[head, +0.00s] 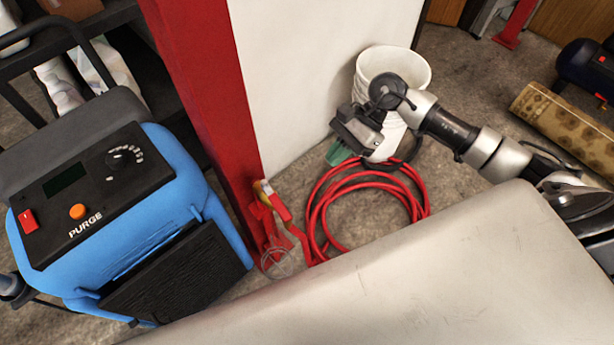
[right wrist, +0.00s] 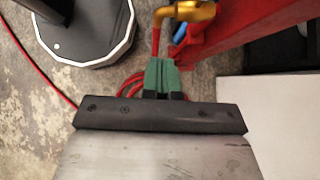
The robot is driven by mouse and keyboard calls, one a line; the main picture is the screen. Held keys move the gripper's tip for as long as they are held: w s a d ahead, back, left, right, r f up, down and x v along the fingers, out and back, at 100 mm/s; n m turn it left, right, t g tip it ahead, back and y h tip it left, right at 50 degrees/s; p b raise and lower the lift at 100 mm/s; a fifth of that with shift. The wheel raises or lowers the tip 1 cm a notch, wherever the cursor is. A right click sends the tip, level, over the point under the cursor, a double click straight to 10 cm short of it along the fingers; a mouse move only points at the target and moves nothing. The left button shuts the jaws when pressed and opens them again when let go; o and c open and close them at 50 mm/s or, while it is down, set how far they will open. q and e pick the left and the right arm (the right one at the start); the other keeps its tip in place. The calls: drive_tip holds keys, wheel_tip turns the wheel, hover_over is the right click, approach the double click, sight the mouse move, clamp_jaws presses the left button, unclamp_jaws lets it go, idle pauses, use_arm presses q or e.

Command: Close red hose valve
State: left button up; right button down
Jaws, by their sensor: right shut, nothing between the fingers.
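A hose valve with a red handle (head: 279,207) and a yellow-brass fitting (head: 263,188) sits low beside the red post, left of the coiled red hose (head: 420,190). The brass fitting (right wrist: 190,11) shows at the top edge of the right wrist view, with a red hose dropping from it and a small blue part beside it. My right gripper (head: 339,154) has green fingers and is shut and empty. It is right of the valve in the head view, apart from it, in front of the white bucket. Its fingertips (right wrist: 161,62) also show below the fitting in the wrist view. My left gripper is not in view.
The red post (head: 205,80) and white wall panel (head: 300,70) stand behind the valve. A blue machine marked PURGE (head: 195,195) stands left. A white bucket (head: 415,62) is behind my right gripper. A rolled rug (head: 565,120) lies at right. Bare floor shows between.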

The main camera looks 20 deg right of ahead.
sight(275, 200)
drive_tip(key=a+r+p+x, duration=0.2)
drive_tip(key=x, duration=1)
drive_tip(key=shift+s+a, duration=0.2)
